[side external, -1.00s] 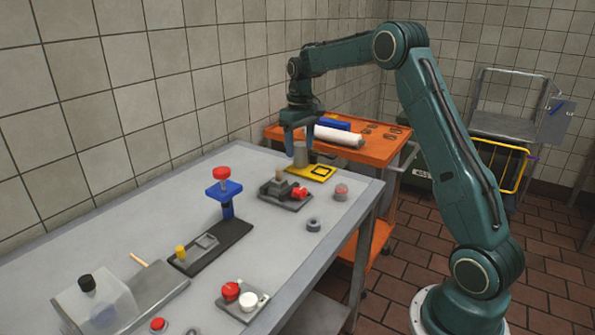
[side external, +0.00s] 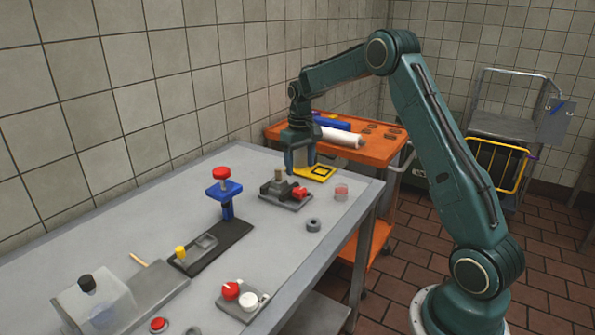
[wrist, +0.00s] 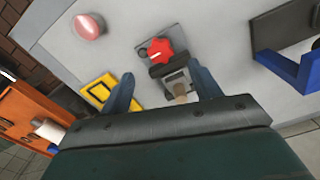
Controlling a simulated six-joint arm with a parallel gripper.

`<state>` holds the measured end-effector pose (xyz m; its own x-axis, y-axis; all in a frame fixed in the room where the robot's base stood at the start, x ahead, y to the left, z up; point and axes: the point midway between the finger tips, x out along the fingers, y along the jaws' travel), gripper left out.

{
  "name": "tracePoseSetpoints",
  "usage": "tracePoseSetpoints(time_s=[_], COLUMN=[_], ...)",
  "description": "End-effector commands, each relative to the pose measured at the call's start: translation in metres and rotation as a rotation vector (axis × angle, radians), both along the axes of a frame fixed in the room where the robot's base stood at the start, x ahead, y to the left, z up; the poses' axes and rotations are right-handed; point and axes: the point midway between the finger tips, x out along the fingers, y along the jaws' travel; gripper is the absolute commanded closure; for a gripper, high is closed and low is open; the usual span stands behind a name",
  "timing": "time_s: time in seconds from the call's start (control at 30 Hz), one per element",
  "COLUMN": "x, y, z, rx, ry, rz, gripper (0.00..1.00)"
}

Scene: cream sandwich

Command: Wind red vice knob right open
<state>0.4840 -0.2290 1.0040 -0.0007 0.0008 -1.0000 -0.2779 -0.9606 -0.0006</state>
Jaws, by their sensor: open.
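The vice (side external: 275,193) is a dark grey block on a flat plate, with a red knob (side external: 299,193) on its front side. A tan peg (side external: 279,174) stands upright at its jaws. In the wrist view the red lobed knob (wrist: 160,50) is beyond the fingertips, and the peg (wrist: 180,89) shows between the fingers. My gripper (side external: 300,169) is open, pointing down just behind the vice and over the near part of the yellow plate. It also shows in the wrist view (wrist: 163,84). Its fingers are apart from the knob.
The yellow plate (side external: 323,173) lies behind the vice. A reddish round piece (side external: 341,190) and a grey ring (side external: 313,225) are to the right. A blue press with a red top (side external: 221,173) stands left. An orange cart (side external: 380,153) is behind the table.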

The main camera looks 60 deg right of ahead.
Motion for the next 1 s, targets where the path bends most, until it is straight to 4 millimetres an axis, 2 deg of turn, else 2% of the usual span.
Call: tracePoseSetpoints(time_s=[0.3,0.5,0.7,0.97,1.0], x=[-0.001,0.000,0.000,0.000,0.000], y=[0.000,0.000,0.000,0.000,0.000], z=[-0.050,-0.071,-0.079,-0.080,-0.080], rx=[0.002,0.002,0.001,0.001,0.001], ry=[0.004,0.002,0.000,0.000,0.000], rz=[0.000,0.000,0.000,0.000,0.000], gripper=[0.37,0.37,0.37,0.37,0.41])
